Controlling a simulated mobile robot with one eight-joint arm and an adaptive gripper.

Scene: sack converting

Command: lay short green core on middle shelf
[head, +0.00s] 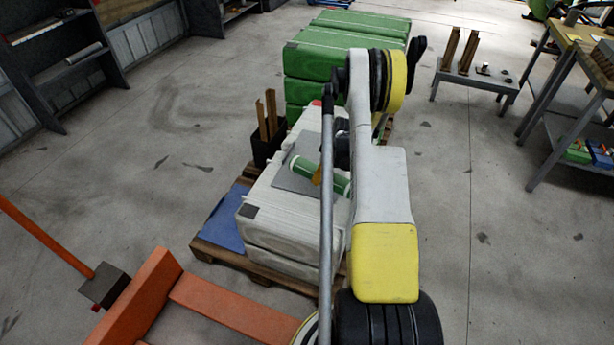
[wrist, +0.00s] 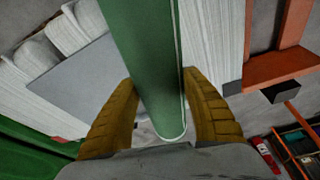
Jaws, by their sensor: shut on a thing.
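The short green core (head: 335,181) is a green tube with a pale rim, above the white sack stack in the head view. It fills the middle of the wrist view (wrist: 146,55). My gripper (wrist: 162,110) has its ribbed brown fingers on either side of the core, shut on it near its close end. In the head view my arm hides most of the gripper. A dark shelf unit (head: 62,60) stands at the upper left, with a grey roll on one of its boards; I cannot tell whether this holds the middle shelf.
White sacks (head: 265,215) with a grey sheet lie on a wooden pallet (head: 225,253). Green sacks (head: 310,50) are stacked behind. A dark bin (head: 266,150) holds brown pieces. An orange frame (head: 135,295) is at front left. Floor between pallet and shelf unit is clear.

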